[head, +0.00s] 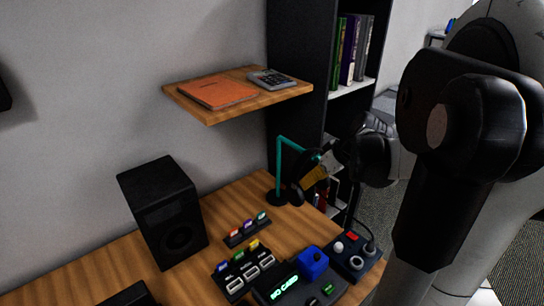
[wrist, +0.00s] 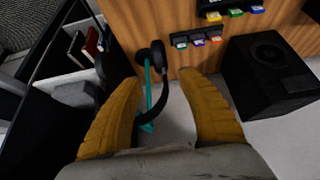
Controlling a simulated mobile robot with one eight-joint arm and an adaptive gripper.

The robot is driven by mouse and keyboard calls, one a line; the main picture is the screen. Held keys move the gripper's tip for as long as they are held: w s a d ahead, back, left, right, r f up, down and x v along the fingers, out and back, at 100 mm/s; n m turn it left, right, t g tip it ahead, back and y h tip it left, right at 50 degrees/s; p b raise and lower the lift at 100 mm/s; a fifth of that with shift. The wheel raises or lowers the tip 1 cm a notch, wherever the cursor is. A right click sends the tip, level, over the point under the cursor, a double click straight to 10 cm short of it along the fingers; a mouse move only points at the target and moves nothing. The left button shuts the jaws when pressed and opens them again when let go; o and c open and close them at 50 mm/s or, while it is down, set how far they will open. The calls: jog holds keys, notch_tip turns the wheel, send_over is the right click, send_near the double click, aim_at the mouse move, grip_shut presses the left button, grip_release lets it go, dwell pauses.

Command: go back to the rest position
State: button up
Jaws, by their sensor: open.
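My gripper (head: 316,176) is raised over the right part of the desk, close to the teal headphone stand (head: 279,165) in the head view. In the wrist view, its two yellow fingers (wrist: 160,82) are spread apart with nothing held between them. The teal stand (wrist: 149,90) and the black headphones (wrist: 158,55) show beyond and between the fingers. I cannot tell whether the gripper touches them. My arm covers the right side of the head view.
The wooden desk (head: 130,258) holds a black speaker (head: 163,212), a rack of coloured plugs (head: 247,230) and a device with a lit display (head: 285,288). A wall shelf (head: 210,108) bears an orange book (head: 217,91) and a calculator (head: 272,79). A black bookcase (head: 296,45) stands behind.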

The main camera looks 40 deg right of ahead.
jog(key=s+a+r, duration=0.1)
jog(key=s+a, duration=0.1)
jog(key=a, duration=0.7)
jog(key=s+a+r, duration=0.1)
jog(key=s+a, duration=0.2)
jog(key=a, duration=0.7)
jog(key=s+a+r, duration=0.2)
jog(key=s+a, duration=0.1)
jog(key=a, duration=0.7)
jog(key=shift+s+m+t, duration=0.25)
jog(key=shift+m+t, duration=0.15)
